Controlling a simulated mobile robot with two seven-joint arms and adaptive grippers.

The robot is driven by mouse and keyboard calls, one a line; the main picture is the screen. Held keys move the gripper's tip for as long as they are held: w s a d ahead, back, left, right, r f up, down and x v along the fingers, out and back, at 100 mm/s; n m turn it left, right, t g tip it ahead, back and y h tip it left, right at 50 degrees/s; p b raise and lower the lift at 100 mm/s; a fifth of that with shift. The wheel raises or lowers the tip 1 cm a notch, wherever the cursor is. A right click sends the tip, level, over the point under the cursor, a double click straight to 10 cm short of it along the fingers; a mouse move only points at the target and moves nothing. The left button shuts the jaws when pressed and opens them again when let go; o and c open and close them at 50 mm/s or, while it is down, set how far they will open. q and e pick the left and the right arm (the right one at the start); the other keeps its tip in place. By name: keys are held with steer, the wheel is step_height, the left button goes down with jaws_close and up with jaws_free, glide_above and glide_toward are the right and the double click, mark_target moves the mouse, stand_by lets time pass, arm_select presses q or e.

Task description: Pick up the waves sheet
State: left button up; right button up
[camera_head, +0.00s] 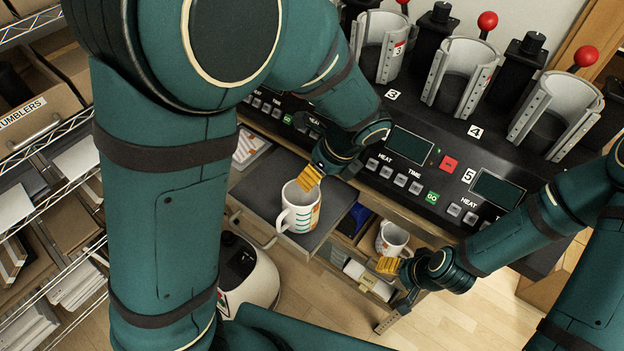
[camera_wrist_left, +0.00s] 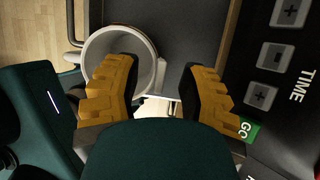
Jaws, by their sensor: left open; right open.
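No sheet can be made out for certain as the waves sheet. A sheet in a tray (camera_head: 250,146) lies at the back left of the pull-out shelf; its print is too small to read. A white mug (camera_head: 289,219) with an orange and green print stands upright on the grey shelf (camera_head: 262,188). My left gripper (camera_head: 309,177) is open at the mug's rim. In the left wrist view, one yellow finger overlaps the mug's mouth (camera_wrist_left: 118,50); I cannot tell whether it is inside. My right gripper (camera_head: 388,266) is open, just below a second white mug (camera_head: 391,241).
The black press console (camera_head: 430,150) with buttons and screens runs behind the shelf, with press cylinders (camera_head: 467,75) on top. A wire rack (camera_head: 75,185) with boxes and paper stacks stands at left. A white rounded appliance (camera_head: 252,280) sits on the floor below.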

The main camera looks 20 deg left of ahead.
arm_select(q)
steer(key=shift+a+f, duration=0.15)
steer(key=shift+f, duration=0.25)
steer(key=shift+o, duration=0.2)
jaws_close()
steer(key=shift+r, duration=0.1)
